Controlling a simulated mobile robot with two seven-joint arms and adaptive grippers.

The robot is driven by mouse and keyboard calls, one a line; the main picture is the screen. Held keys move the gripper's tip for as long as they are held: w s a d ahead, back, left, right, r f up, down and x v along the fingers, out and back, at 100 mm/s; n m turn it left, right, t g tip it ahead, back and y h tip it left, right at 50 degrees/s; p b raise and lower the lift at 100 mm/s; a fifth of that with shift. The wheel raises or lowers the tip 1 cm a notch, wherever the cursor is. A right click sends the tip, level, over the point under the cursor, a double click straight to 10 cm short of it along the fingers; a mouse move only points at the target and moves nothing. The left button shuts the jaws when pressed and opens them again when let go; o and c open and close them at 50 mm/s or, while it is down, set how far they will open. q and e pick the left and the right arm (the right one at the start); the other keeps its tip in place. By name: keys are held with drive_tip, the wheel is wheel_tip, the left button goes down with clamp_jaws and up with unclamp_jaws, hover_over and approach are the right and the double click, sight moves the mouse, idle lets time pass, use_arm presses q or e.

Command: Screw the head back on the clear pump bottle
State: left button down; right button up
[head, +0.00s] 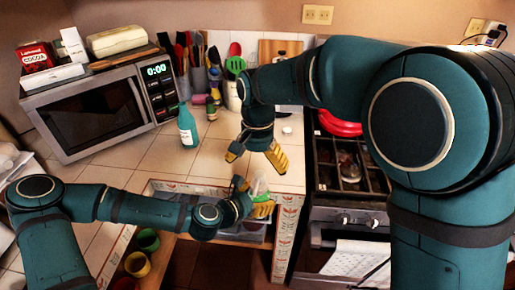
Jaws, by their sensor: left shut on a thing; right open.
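My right gripper (257,156) is open and empty, pointing down above the counter, a little behind and above the bottle. A small white piece (287,130) lies on the tiles to the right of the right gripper; it may be the pump head, but it is too small to tell.
A teal bottle (187,128) with a white label stands beside the microwave (95,115). Utensil holders (232,97) stand at the back. The stove (350,165) with a red pan (340,124) is on the right. Tiles between the teal bottle and my grippers are clear.

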sight(257, 180)
drive_tip(key=n, duration=0.4)
drive_tip(key=shift+r, duration=0.4)
drive_tip(key=n, duration=0.3)
drive_tip(key=r+n, duration=0.1)
drive_tip(key=n, duration=0.1)
drive_tip(key=shift+r+n+t, duration=0.15)
drive_tip(key=shift+n+t, duration=0.15)
drive_tip(key=shift+n, duration=0.1)
drive_tip(key=n, duration=0.2)
drive_tip(key=r+n, duration=0.1)
drive_tip(key=n, duration=0.2)
drive_tip(key=shift+w+d+r+n, duration=0.1)
drive_tip(key=shift+w+r+n, duration=0.1)
drive_tip(key=shift+n, duration=0.1)
drive_tip(key=n, duration=0.2)
drive_tip(key=r+n, duration=0.1)
drive_tip(key=shift+n+t, duration=0.3)
drive_tip(key=shift+n, duration=0.1)
wheel_tip(257, 180, down, 12)
drive_tip(key=shift+s+f, duration=0.1)
